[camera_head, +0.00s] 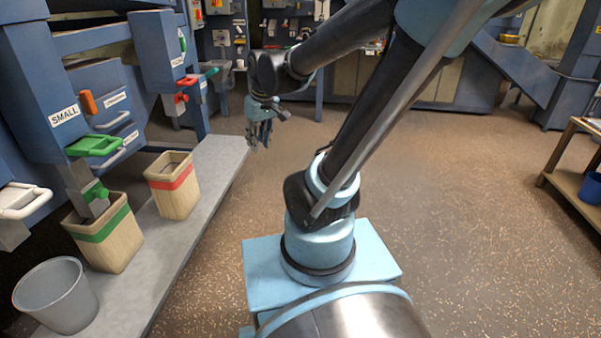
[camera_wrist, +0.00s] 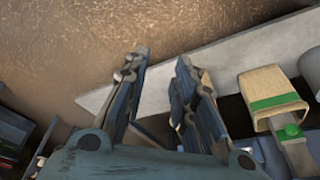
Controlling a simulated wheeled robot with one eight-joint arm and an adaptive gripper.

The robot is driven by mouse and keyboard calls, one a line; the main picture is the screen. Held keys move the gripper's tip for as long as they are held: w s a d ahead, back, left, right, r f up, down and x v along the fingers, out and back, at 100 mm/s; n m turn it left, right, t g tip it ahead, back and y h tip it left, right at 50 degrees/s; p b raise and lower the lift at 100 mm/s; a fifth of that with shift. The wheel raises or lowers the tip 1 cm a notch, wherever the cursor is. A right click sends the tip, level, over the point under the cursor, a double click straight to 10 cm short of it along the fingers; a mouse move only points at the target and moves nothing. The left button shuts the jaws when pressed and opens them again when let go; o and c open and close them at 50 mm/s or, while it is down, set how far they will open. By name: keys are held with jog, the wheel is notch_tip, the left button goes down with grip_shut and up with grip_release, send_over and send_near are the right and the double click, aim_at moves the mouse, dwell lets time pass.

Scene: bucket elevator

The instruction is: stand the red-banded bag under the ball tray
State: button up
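The red-banded bag (camera_head: 173,190) is a tan open-topped bag with a red stripe. It stands upright on the grey ledge at left in the head view, behind the green-banded bag. In the wrist view I cannot make it out clearly; my fingers cover part of the ledge. My gripper (camera_head: 262,132) hangs in the air to the right of the ledge and beyond the red-banded bag, apart from it. In the wrist view my gripper (camera_wrist: 162,60) has its two fingers spread with nothing between them. I cannot tell which part is the ball tray.
A green-banded bag (camera_head: 110,236) stands under a grey chute on the ledge (camera_head: 215,165); it also shows in the wrist view (camera_wrist: 268,90). A grey bucket (camera_head: 57,298) is nearest. Blue machine housings with coloured handles overhang the ledge. Open floor (camera_head: 450,190) lies right.

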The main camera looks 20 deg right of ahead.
jog(key=s+d+f+m+h, duration=0.1)
jog(key=s+d+f+m, duration=0.4)
jog(key=s+d, duration=0.5)
jog(key=s, duration=0.3)
jog(key=shift+d+f, duration=0.2)
jog(key=shift+f, duration=0.15)
dwell(0.6)
